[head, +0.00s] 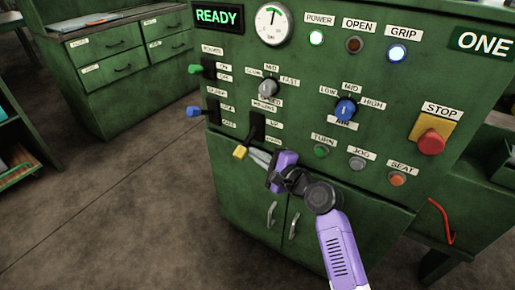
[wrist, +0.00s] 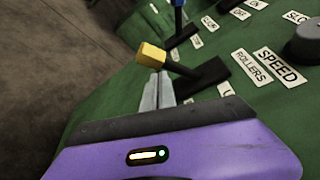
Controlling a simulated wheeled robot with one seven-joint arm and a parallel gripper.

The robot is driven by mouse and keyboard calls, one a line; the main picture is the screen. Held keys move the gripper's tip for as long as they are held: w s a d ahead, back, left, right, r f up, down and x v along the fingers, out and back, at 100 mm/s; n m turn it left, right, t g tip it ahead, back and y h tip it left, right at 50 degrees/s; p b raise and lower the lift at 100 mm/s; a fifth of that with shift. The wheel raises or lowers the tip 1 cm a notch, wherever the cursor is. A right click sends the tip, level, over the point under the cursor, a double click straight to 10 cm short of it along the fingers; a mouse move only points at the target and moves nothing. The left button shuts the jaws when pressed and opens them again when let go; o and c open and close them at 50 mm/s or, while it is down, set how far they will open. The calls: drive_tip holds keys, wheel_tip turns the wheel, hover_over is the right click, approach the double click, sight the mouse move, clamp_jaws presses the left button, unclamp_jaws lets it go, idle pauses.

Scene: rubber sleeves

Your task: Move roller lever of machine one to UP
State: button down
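The roller lever has a yellow knob (head: 240,152) on a dark stem at the lower end of its black slot (head: 257,127), under the ROLLERS label on machine one. The lever points down and out from the panel. In the wrist view the yellow knob (wrist: 152,54) is just beyond my fingertips. My gripper (head: 252,153) is right beside the knob, to its right. In the wrist view its two grey fingers (wrist: 158,78) lie close together, with tips near the stem below the knob. Nothing shows between them, and I cannot tell if they touch the lever.
A green-knobbed lever (head: 195,69) and a blue-knobbed lever (head: 194,111) stick out to the left. A grey speed knob (head: 268,88) and a blue knob (head: 345,108) are above. The red STOP button (head: 431,142) is at the right. Open floor lies left.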

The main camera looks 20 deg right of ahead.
sight(246, 144)
drive_tip(key=r+p, duration=0.1)
drive_tip(key=p, duration=0.1)
drive_tip(key=r+m+p, duration=0.1)
drive_tip(key=p, duration=0.2)
drive_tip(key=a+r+m+g+p, duration=0.1)
drive_tip(key=p, duration=0.2)
drive_tip(key=shift+s, duration=0.25)
wheel_tip(246, 144, up, 2)
drive_tip(key=m+g+p, duration=0.1)
drive_tip(key=m+p, duration=0.1)
drive_tip(key=p, duration=0.2)
drive_tip(key=m+y+p, duration=0.1)
drive_tip(key=p, duration=0.4)
drive_tip(key=shift+m+g+y+p, duration=0.3)
drive_tip(key=shift+m+g, duration=0.1)
drive_tip(key=shift+r, duration=0.2)
drive_tip(key=shift+r+p, duration=0.7)
drive_tip(key=shift+p, duration=0.2)
